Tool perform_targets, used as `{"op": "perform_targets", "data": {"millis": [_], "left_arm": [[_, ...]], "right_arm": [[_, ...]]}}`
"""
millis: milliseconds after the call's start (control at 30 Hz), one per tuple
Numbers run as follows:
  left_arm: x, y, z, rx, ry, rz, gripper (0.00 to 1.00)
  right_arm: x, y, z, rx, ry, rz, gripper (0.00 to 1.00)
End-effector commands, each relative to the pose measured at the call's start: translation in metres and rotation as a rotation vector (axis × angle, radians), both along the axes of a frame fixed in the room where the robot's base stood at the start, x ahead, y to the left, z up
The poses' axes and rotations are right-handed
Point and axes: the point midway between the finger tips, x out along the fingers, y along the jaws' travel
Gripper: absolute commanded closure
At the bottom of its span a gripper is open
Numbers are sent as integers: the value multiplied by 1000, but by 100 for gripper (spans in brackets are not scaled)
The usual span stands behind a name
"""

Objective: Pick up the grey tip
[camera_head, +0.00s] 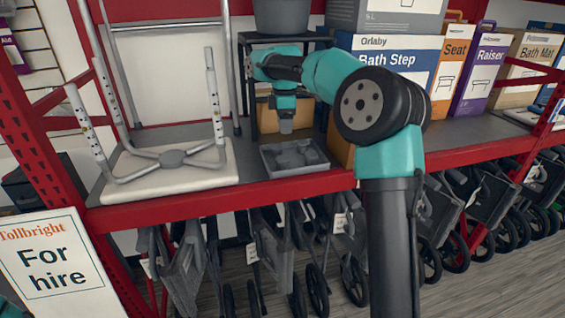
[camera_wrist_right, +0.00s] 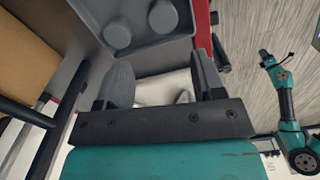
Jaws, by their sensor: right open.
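A shallow grey tray (camera_head: 293,170) sits on the shelf near its front edge, with several grey rounded tips in it. In the right wrist view two grey tips, one (camera_wrist_right: 117,35) and another (camera_wrist_right: 163,17), stand in the tray (camera_wrist_right: 150,52). My right gripper (camera_head: 286,127) points down just above the back of the tray in the head view. Its two fingers (camera_wrist_right: 163,85) are apart and nothing is held between them. In the right wrist view a second teal arm, apparently my left, shows at the right; its gripper end (camera_wrist_right: 264,54) is too small to read.
An upturned white stool (camera_head: 180,178) with metal legs lies left of the tray. Boxes, including the Bath Step box (camera_head: 410,60), fill the shelf at right. The red shelf edge (camera_head: 270,190) runs in front, above several folded wheeled frames. A "For hire" sign (camera_head: 55,262) stands lower left.

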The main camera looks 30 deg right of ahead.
Motion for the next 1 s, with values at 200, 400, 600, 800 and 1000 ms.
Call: {"op": "perform_targets", "data": {"millis": [200, 400, 600, 800, 1000], "left_arm": [[0, 0, 0, 0, 0, 0, 100], [0, 0, 0, 0, 0, 0, 100], [0, 0, 0, 0, 0, 0, 100], [0, 0, 0, 0, 0, 0, 100], [0, 0, 0, 0, 0, 0, 100]], "right_arm": [[-1, 0, -38, 0, 3, 1, 38], [0, 1, -70, 0, 2, 0, 38], [0, 1, -83, 0, -1, 0, 38], [0, 1, -83, 0, -1, 0, 38], [-1, 2, -90, 0, 2, 1, 38]]}}
